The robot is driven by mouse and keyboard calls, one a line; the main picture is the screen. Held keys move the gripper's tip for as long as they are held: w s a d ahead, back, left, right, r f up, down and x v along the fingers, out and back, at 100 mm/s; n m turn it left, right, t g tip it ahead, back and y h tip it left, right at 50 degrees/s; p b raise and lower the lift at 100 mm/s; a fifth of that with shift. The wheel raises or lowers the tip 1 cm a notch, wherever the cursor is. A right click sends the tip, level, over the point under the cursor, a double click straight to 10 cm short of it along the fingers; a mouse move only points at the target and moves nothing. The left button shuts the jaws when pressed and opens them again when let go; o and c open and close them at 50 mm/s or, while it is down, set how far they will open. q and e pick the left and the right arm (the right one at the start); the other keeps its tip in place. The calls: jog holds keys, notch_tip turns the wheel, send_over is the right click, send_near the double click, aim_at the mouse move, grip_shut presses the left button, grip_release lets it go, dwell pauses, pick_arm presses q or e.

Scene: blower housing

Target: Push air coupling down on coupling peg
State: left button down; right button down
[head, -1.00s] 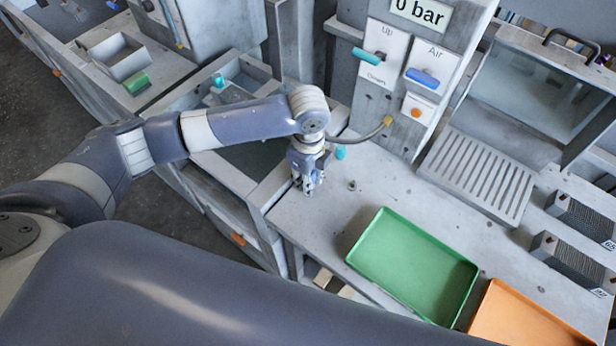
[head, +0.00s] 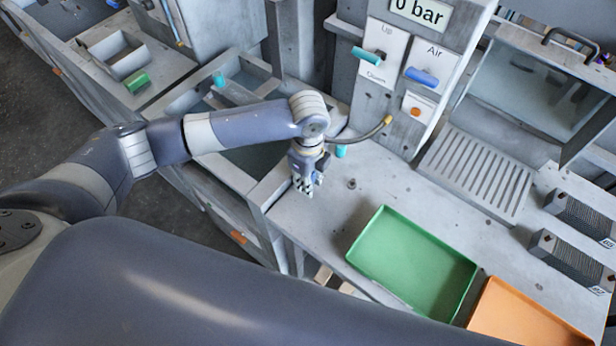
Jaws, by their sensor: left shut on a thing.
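My left gripper (head: 306,184) points down over the left end of the grey bench top. It is shut on the air coupling at the end of a grey hose (head: 355,136); the coupling itself is mostly hidden by the fingers and wrist. The hose runs from a brass fitting (head: 388,120) on the panel to behind my wrist. A small dark peg (head: 352,184), which looks like the coupling peg, stands on the bench to the right of the gripper, apart from it. I cannot tell the height of the fingertips above the bench. My right gripper is out of view.
A green tray (head: 378,222) and an orange tray (head: 487,308) lie at the front. A teal piece (head: 340,152) is close behind the gripper. The panel has a teal lever (head: 366,57), a blue lever (head: 424,75) and a display (head: 420,10) reading 0 bar.

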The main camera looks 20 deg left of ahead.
pick_arm(q)
jog(key=shift+f+p, duration=0.1)
jog(key=shift+p, duration=0.2)
dwell(0.4)
jog(key=shift+f, duration=0.1)
jog(key=c, duration=1.3)
grip_release()
notch_tip(320, 180, up, 12)
